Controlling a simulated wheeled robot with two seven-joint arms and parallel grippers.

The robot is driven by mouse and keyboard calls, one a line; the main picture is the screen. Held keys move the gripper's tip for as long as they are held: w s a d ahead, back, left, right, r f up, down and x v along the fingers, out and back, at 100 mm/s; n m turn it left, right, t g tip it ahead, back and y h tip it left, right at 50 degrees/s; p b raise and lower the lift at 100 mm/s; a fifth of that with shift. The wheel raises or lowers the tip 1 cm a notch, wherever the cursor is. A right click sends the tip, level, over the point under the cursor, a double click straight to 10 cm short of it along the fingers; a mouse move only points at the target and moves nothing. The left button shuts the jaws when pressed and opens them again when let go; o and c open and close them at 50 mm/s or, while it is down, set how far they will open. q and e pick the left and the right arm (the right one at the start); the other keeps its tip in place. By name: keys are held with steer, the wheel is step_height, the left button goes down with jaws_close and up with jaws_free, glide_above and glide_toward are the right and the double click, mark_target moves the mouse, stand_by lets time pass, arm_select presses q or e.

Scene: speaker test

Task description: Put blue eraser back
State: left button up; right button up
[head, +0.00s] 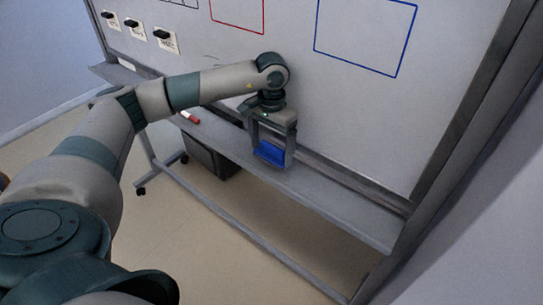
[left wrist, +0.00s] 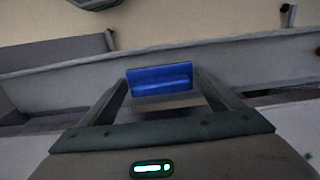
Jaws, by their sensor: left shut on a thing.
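The blue eraser (head: 270,153) is between the fingers of my left gripper (head: 269,158), at the whiteboard's tray (head: 335,203). My left gripper is shut on it. In the left wrist view the blue eraser (left wrist: 160,80) sits between the fingertips of my left gripper (left wrist: 165,92), with the tray (left wrist: 80,75) behind it. I cannot tell whether the eraser touches the tray. My right gripper is in neither view.
The whiteboard (head: 300,95) stands behind the tray, with red and blue outlines drawn on it. A red marker (head: 190,117) lies on the tray to the left. A dark bin (head: 208,158) is below on the floor. The tray's right part is clear.

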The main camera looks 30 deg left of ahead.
mark_target(271, 155)
arm_select(q)
steer(key=shift+f+p, duration=0.55)
steer(key=shift+p, duration=0.15)
steer(key=shift+f+p, duration=0.6)
steer(key=shift+f, duration=0.85)
steer(key=o, duration=0.8)
steer(key=shift+o, duration=0.2)
